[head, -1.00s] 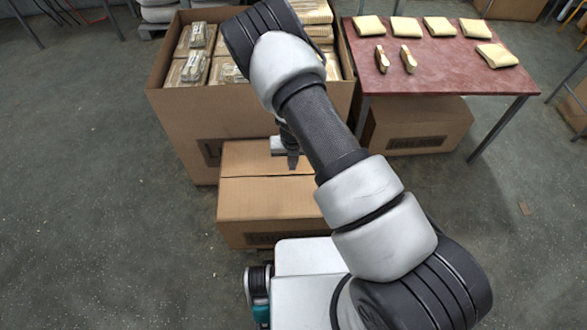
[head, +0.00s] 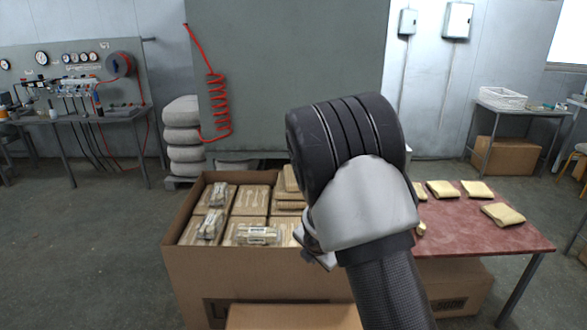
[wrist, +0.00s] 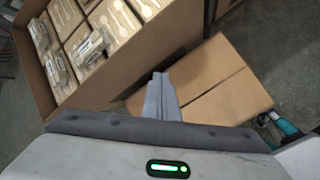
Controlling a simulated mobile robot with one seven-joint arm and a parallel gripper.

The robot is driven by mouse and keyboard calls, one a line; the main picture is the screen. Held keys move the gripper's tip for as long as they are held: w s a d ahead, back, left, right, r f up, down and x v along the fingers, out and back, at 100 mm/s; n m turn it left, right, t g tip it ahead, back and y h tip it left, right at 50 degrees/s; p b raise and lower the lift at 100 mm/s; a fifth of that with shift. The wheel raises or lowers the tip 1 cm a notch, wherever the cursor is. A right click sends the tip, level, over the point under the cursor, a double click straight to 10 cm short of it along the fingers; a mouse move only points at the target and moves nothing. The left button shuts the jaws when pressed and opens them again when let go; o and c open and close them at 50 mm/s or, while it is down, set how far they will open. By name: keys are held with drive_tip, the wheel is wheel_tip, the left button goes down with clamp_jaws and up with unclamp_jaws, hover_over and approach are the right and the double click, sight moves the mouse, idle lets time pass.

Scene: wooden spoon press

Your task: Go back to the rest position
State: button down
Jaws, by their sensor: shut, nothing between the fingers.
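My gripper (wrist: 160,97) shows in the wrist view with its fingers together and nothing between them. It hangs above a closed cardboard box (wrist: 205,75). In the head view my arm hides most of the gripper; only a small part shows at the lower left of the wrist links. The closed box (head: 290,317) also shows at the bottom edge of the head view.
A large open carton (head: 250,275) holds packed wooden spoons (head: 257,235), just behind the closed box. A red table (head: 470,225) with several cream bundles (head: 503,214) stands to the right. Free floor (head: 80,240) lies at left.

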drive_tip(key=s+d+r+m+t+h, duration=0.1)
drive_tip(key=d+r+m, duration=0.2)
drive_tip(key=r, duration=0.3)
drive_tip(key=d+r+m+t+h, duration=0.1)
drive_tip(key=d+r+m, duration=0.25)
drive_tip(key=r, duration=0.35)
drive_tip(key=s+d+r+m+g+h, duration=0.1)
drive_tip(key=s+d+r+m, duration=0.5)
drive_tip(key=s+r+m, duration=0.45)
drive_tip(key=s+a+r+m+g+y+p, duration=0.15)
drive_tip(key=s+m, duration=0.35)
drive_tip(key=s, duration=0.6)
drive_tip(key=s+a+r+m+y, duration=0.25)
drive_tip(key=s+m, duration=0.25)
drive_tip(key=s, duration=0.6)
wheel_tip(320, 180, up, 14)
drive_tip(key=p, duration=1.3)
drive_tip(key=shift+a+h, duration=0.25)
drive_tip(key=shift+h, duration=0.15)
